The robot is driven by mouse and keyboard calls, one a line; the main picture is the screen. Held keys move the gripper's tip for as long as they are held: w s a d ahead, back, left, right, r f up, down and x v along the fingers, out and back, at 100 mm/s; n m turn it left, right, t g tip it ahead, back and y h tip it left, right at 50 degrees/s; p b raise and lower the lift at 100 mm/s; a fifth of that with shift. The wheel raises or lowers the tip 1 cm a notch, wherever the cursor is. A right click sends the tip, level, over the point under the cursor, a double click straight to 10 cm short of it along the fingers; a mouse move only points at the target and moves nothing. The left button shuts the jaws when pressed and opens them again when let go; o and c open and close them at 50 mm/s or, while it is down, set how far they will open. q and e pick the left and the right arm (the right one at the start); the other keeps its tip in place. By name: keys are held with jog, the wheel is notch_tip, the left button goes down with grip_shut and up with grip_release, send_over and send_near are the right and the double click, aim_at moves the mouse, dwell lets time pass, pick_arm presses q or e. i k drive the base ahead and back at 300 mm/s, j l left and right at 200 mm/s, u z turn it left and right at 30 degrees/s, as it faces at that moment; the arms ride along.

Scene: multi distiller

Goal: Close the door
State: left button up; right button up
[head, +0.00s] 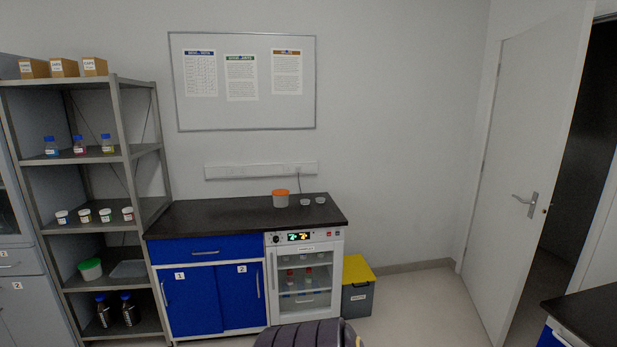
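A white room door (520,130) stands open at the right, swung into the room. Its metal lever handle (526,204) is on the side near the dark doorway (580,150). A white appliance (355,242) under the counter has a glass door (303,279) that looks shut, with bottles visible behind it. The blue cabinet doors (190,300) marked 1 and 2 look shut. Neither of my grippers is in view.
A dark counter (230,213) holds an orange-topped tub (280,198). A grey bin with a yellow lid (358,270) stands beside the appliance. A metal shelf (85,158) is at left, another dark-topped unit (590,312) at lower right. The floor (435,310) before the door is clear.

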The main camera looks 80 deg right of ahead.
aim_at(540, 71)
jog(key=z, duration=4.15)
